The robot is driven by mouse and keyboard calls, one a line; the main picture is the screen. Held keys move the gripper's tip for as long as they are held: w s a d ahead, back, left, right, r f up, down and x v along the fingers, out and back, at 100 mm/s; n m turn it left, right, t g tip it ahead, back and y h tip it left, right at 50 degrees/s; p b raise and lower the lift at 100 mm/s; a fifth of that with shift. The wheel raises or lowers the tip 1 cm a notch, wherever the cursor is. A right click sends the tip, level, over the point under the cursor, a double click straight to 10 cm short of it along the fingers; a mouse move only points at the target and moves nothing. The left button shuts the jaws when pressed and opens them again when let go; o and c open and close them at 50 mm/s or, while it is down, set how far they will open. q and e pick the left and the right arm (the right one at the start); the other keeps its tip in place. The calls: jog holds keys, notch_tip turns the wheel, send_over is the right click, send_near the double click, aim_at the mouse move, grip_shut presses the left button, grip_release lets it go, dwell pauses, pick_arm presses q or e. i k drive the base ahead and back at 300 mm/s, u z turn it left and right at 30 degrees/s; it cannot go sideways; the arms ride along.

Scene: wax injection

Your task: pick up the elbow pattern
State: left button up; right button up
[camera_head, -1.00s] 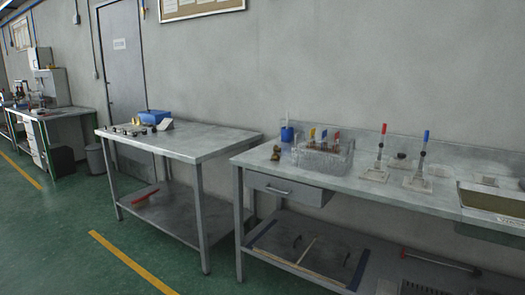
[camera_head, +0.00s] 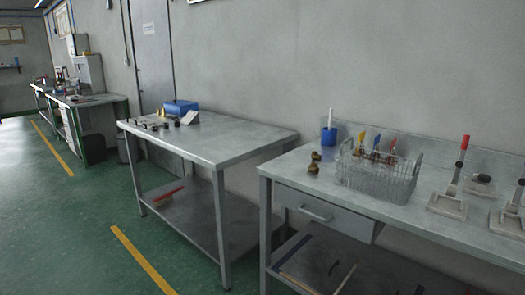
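I cannot tell for certain which thing is the elbow pattern. A small brass-coloured, bent-looking piece (camera_head: 314,163) lies on the right bench (camera_head: 308,189), left of the wire basket (camera_head: 376,178). Several small dark and yellowish pieces (camera_head: 160,120) lie at the far left end of the middle table (camera_head: 235,142); they are too small to tell their shapes. Neither of my grippers is in view.
A blue box (camera_head: 180,106) stands on the middle table and a blue cup (camera_head: 328,137) on the right bench. Stands with upright handles (camera_head: 447,202) are at right. Green floor is free in front of the middle table.

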aim_at(314, 156)
jog(key=u, duration=0.15)
jog(key=i, duration=1.35)
jog(key=z, duration=0.3)
